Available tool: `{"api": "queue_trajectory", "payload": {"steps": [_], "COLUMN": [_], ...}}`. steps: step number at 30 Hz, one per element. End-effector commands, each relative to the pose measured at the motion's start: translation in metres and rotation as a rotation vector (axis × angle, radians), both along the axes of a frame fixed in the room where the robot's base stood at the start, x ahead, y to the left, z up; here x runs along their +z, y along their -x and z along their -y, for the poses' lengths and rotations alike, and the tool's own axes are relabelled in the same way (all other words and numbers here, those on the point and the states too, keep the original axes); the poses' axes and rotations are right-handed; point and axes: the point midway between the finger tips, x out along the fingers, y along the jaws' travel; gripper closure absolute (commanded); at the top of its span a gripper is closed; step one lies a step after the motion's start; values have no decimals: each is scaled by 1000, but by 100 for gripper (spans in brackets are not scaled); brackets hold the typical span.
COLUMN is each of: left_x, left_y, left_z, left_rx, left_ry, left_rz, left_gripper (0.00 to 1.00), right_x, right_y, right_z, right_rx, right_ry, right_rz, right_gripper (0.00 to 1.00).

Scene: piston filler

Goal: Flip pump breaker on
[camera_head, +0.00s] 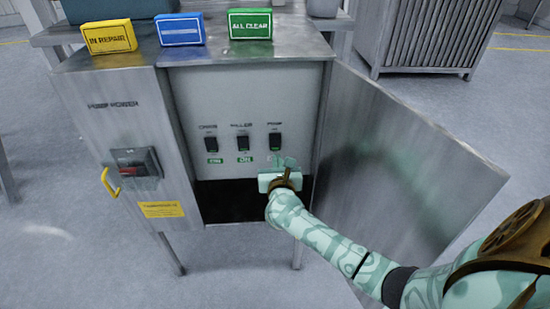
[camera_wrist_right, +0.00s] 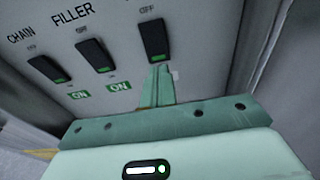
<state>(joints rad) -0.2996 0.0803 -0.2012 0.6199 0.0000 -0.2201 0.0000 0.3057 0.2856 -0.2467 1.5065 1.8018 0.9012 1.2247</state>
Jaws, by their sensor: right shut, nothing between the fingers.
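The pump breaker (camera_head: 275,142) is the rightmost of three black rocker switches on the cabinet's inner panel. It also shows in the right wrist view (camera_wrist_right: 154,40), with a green strip at its lower end; I cannot tell which way it is set. My right gripper (camera_head: 281,163) is just below this switch, shut and empty. In the right wrist view its closed fingers (camera_wrist_right: 157,86) point up at the switch's lower end; I cannot tell if they touch. The gripper hides most of the spot below the switch. My left gripper is out of view.
The chain breaker (camera_head: 210,144) and filler breaker (camera_head: 243,143) are left of it, with green ON labels below. The open metal door (camera_head: 395,165) stands close on the right. A red-handled switch (camera_head: 135,168) is on the cabinet's left face. Yellow, blue and green signs stand on top.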

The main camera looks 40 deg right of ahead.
Motion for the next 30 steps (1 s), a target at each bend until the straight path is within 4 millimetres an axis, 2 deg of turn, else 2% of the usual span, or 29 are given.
{"api": "queue_trajectory", "payload": {"steps": [3, 9, 20, 25, 30], "left_x": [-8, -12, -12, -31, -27], "left_y": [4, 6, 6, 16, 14], "left_z": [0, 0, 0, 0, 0], "left_rx": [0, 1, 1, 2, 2], "left_ry": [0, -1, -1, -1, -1], "left_rz": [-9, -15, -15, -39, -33], "left_gripper": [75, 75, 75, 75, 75], "right_x": [-5, -5, -5, -17, -6], "right_y": [-15, -28, -30, -34, -34], "right_z": [10, 17, 18, 20, 21], "right_rx": [-2, 0, 0, 0, 0], "right_ry": [1, 0, 0, 25, 27], "right_rz": [-1, -1, 0, 35, 46], "right_gripper": [100, 100, 100, 100, 100]}}
